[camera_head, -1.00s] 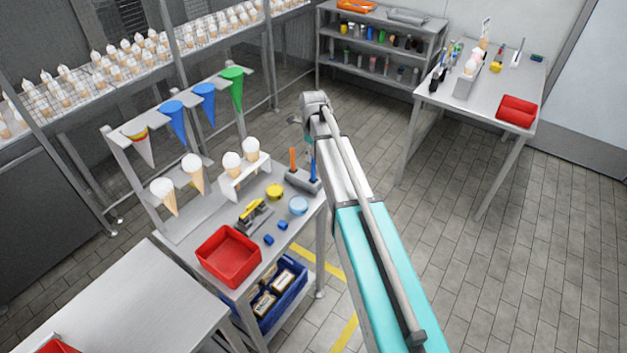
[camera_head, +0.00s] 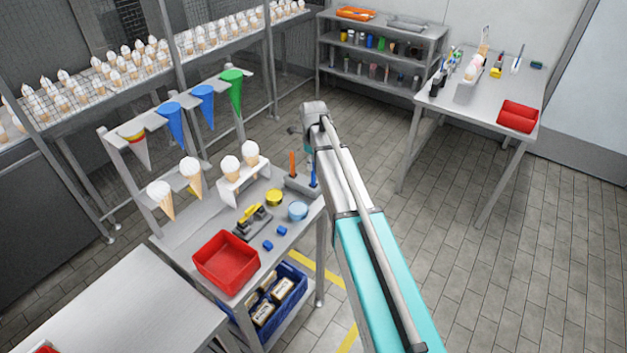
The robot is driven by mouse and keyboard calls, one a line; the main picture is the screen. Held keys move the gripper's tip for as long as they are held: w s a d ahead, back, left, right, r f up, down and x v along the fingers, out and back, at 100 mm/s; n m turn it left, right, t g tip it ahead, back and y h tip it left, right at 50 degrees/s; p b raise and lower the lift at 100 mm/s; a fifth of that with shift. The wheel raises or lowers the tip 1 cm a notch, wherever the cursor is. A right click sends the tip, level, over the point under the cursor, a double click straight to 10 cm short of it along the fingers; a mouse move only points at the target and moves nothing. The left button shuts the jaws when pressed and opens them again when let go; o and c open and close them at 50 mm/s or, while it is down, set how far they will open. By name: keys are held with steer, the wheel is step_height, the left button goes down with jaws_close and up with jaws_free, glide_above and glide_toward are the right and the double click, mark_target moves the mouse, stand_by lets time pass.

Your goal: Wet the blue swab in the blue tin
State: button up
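The blue swab (camera_head: 313,174) stands upright in a grey holder at the right end of the work table, next to an orange swab (camera_head: 292,163). The blue tin (camera_head: 298,211) is a round, light-blue tin on the table top in front of the holder. A yellow tin (camera_head: 274,197) sits just behind and left of it. My gripper (camera_head: 294,131) shows only as a small grey part left of my arm's end, above and behind the swab holder. The arm hides most of it, so its fingers and anything between them cannot be made out.
A red bin (camera_head: 226,262), small blue blocks (camera_head: 268,245) and a black-and-yellow tool (camera_head: 253,218) share the table. Cones hang on a rack (camera_head: 157,121) at its back. Another table (camera_head: 480,100) stands at right. The floor between is clear.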

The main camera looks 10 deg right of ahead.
jaws_close()
steer(key=shift+r, duration=0.15)
steer(key=shift+r+p, duration=3.35)
steer(key=shift+p, duration=0.15)
